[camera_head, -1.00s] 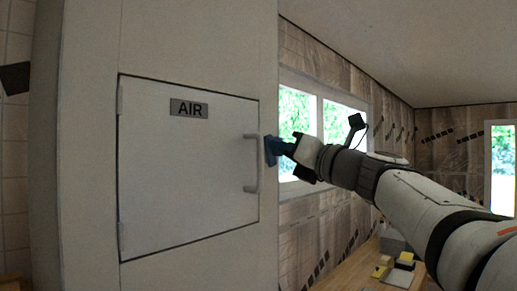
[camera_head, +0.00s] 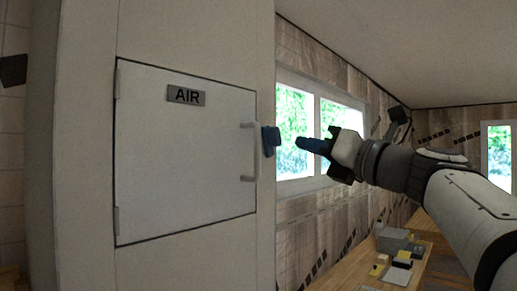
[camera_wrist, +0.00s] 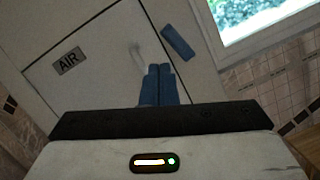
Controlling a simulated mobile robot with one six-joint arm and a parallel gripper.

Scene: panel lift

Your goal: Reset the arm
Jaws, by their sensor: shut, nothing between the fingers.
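My gripper (camera_head: 302,144) is to the right of the panel in the head view, with its blue fingers shut and empty. It also shows in the wrist view (camera_wrist: 159,70), fingers together. The grey panel door (camera_head: 185,150) marked "AIR" is closed in its white cabinet. It has a pale vertical handle (camera_head: 251,152) at its right edge. A blue piece (camera_head: 270,141) sits on the cabinet just right of the handle. It also shows in the wrist view (camera_wrist: 177,43), beyond the fingertips. A clear gap lies between my fingers and the blue piece.
A window (camera_head: 318,135) is in the wall behind my gripper. A wooden bench (camera_head: 345,268) with a grey box (camera_head: 392,240) and small yellow and white items stands below the arm. The space between the cabinet and my arm is open.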

